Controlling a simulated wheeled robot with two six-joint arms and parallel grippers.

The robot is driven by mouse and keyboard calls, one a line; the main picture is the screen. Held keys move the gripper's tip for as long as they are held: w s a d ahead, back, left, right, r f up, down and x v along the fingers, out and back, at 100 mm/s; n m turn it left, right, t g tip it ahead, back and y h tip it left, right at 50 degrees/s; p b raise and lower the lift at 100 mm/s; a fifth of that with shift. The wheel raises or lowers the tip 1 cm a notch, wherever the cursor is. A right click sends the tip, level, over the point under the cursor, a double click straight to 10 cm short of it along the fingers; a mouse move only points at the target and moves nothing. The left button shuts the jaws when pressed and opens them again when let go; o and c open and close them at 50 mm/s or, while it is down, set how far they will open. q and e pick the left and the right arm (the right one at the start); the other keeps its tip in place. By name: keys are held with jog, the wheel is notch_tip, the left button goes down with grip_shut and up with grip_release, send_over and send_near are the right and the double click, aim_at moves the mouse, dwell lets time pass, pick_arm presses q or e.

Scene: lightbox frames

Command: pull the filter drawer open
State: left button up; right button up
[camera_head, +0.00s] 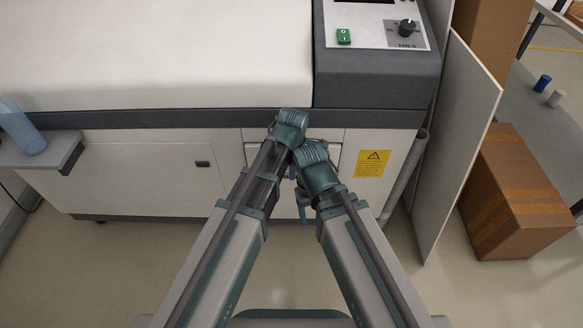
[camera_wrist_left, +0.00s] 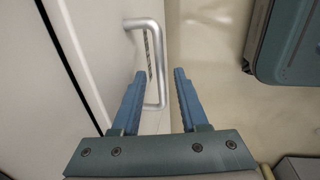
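The pale front of the machine fills the left of the left wrist view; the drawer front (camera_wrist_left: 98,45) carries a silver bar handle (camera_wrist_left: 157,62). My left gripper (camera_wrist_left: 158,74) is open. Its two blue fingers stand on either side of the handle's bar, with a visible gap to the finger on the right; I cannot tell whether the left finger touches it. In the head view both my wrists meet before the lower front of the machine and hide the handle. A bit of blue finger shows below them. My right gripper's fingers cannot be made out.
A yellow warning label (camera_head: 373,163) is right of my wrists. A control panel with a knob (camera_head: 407,27) is above. A leaning white board (camera_head: 455,140) and a cardboard box (camera_head: 512,195) stand at right. Floor is clear between.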

pick_arm(q)
grip_shut()
dwell(1.2)
